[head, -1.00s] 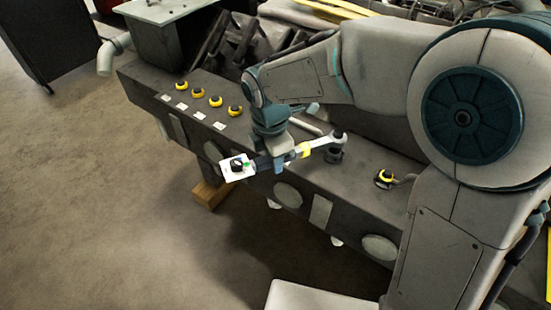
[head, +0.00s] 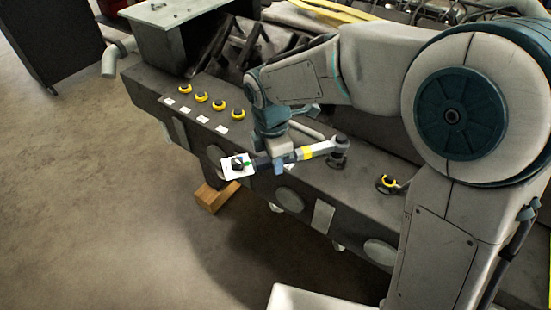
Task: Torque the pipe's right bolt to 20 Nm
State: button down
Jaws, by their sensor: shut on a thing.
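My gripper (head: 277,160) is shut on a torque wrench (head: 316,152) with a yellow band on its shaft. The wrench lies across the dark engine block (head: 305,180). Its right end overlaps a dark round fitting (head: 338,160) on the block's top; I cannot tell whether it is seated there. A pale pipe-like rod (head: 306,130) is partly hidden behind my wrist. I cannot make out the right bolt for certain.
Several yellow-ringed caps (head: 218,104) with white labels stand in a row at the block's left. Another yellow-ringed part (head: 388,182) is right of the wrench. A wooden block (head: 214,196) sits under the engine block. The floor (head: 130,220) at left is clear.

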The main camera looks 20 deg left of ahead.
jog(key=shift+w+a, duration=0.15)
jog(key=shift+w+a+m, duration=0.15)
jog(key=shift+w+m, duration=0.1)
jog(key=shift+m, duration=0.05)
jog(key=shift+r, duration=0.1)
jog(key=shift+w+a+m, duration=0.2)
jog(key=shift+w+m, duration=0.1)
jog(key=shift+w, duration=0.15)
jog(key=shift+s+d+n+p, duration=0.25)
jog(key=shift+s+d+n, duration=0.2)
jog(key=shift+s, duration=0.2)
jog(key=shift+s+d+n+p, duration=0.25)
jog(key=shift+s+d+n, duration=0.05)
jog(key=shift+s+n, duration=0.3)
jog(key=shift+s+d, duration=0.1)
jog(key=shift+s+d+n+p, duration=0.6)
jog(key=shift+s+d+n, duration=0.3)
jog(key=shift+s+n, duration=0.1)
